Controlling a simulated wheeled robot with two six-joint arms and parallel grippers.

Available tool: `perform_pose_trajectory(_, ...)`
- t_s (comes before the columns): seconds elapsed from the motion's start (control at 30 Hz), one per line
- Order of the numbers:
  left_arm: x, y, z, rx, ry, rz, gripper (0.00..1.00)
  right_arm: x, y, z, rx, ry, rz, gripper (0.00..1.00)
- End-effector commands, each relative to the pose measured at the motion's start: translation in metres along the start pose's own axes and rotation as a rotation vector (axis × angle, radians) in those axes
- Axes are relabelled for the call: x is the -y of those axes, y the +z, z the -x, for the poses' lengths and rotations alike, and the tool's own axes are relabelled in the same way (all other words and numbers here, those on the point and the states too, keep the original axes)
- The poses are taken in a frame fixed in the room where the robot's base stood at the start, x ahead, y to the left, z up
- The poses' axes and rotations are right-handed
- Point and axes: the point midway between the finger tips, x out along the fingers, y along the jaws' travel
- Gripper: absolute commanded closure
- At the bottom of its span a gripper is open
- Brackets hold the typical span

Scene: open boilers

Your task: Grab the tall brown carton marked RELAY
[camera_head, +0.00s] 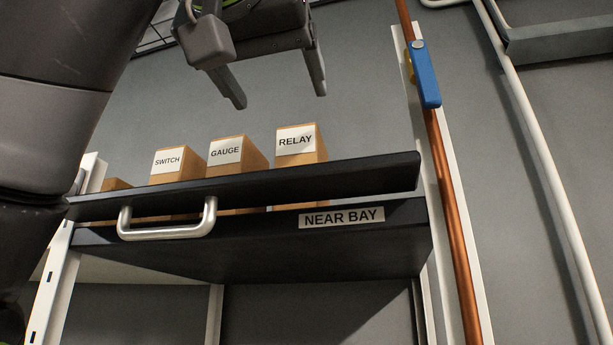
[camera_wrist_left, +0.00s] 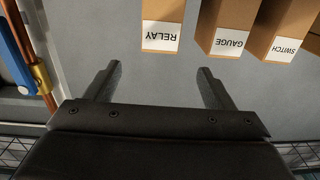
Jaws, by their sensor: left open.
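The brown carton marked RELAY (camera_head: 302,150) stands in the near bay at the right end of a row of cartons. My left gripper (camera_head: 280,98) is open and empty, above the row of cartons in the head view. In the left wrist view its two fingers (camera_wrist_left: 157,85) point toward the RELAY carton, which lies beyond the tips and apart from them. My right gripper is not in view.
The GAUGE carton (camera_head: 233,157) and SWITCH carton (camera_head: 172,165) stand to the left. A black drawer-like shelf (camera_head: 270,250) labelled NEAR BAY has a silver handle (camera_head: 168,233). A copper pipe (camera_head: 452,220) with a blue valve lever (camera_head: 427,80) runs on the right.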

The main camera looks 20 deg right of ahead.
Motion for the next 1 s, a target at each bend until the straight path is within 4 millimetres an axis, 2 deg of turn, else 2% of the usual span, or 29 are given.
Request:
perform_pose_trajectory(0.03, 0.0, -0.005, -0.013, 0.006, 0.001, 0.0, 0.24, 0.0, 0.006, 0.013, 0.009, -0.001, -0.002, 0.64)
perform_pose_trajectory(0.17, 0.0, -0.005, -0.04, 0.005, 0.001, 0.0, 0.24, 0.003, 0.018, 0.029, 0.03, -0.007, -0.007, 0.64)
perform_pose_trajectory(0.33, 0.0, -0.004, -0.07, 0.004, 0.001, 0.001, 0.24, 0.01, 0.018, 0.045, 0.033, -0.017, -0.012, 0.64)
perform_pose_trajectory(0.63, 0.0, -0.002, -0.089, 0.001, 0.0, 0.001, 0.24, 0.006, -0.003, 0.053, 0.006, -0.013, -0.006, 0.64)
perform_pose_trajectory(1.0, -0.001, -0.006, -0.128, 0.003, 0.001, 0.001, 0.24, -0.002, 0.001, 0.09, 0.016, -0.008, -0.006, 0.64)
